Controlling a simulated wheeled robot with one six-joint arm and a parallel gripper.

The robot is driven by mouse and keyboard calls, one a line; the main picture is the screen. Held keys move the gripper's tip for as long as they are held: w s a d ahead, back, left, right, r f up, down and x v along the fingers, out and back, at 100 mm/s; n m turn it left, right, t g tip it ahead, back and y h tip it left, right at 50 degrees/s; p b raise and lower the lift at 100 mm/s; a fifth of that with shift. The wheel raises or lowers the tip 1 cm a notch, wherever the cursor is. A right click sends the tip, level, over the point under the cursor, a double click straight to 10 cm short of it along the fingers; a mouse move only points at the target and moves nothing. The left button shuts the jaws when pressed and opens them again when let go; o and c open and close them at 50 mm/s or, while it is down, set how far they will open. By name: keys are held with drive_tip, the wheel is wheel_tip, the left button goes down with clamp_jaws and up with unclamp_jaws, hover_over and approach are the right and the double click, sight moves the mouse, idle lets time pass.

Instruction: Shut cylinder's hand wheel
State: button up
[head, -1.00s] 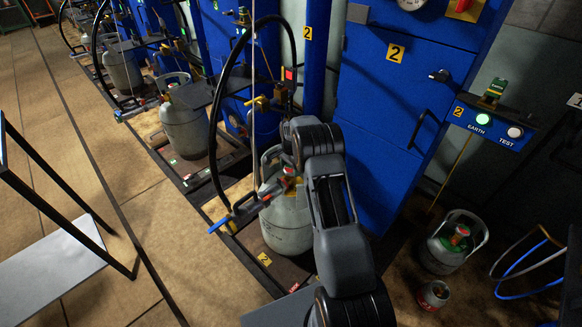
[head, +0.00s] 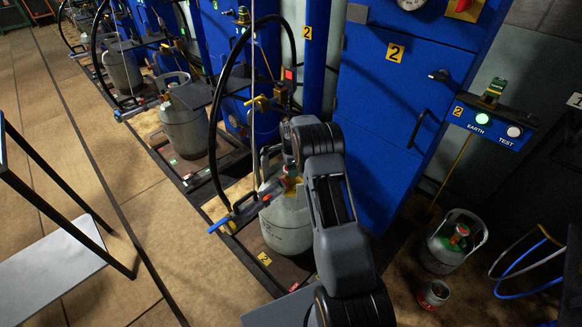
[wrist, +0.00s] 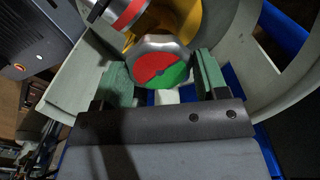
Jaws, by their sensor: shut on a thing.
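The hand wheel (wrist: 162,62), a grey-rimmed disc with a red and a green half, sits between the two green jaws of my gripper (wrist: 162,78) in the wrist view. The jaws are shut on its rim from both sides. The grey cylinder (head: 287,226) at station 2 stands upright on the low rack in the head view. A yellow part (head: 292,184) shows at its top. My arm hides much of the cylinder's top and right side, and the wheel cannot be made out there.
A blue-handled connector (head: 232,219) with a black hose is at the cylinder's left. The blue cabinet (head: 385,110) stands behind. A loose cylinder (head: 443,257) and a small canister (head: 433,294) are on the floor at right. The floor at left is clear beside a metal-framed table (head: 60,265).

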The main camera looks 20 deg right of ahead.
idle(0.3)
drive_tip(key=o, duration=0.9)
wheel_tip(320, 180, up, 14)
drive_tip(key=shift+f+p, duration=0.1)
drive_tip(key=shift+p, duration=1.15)
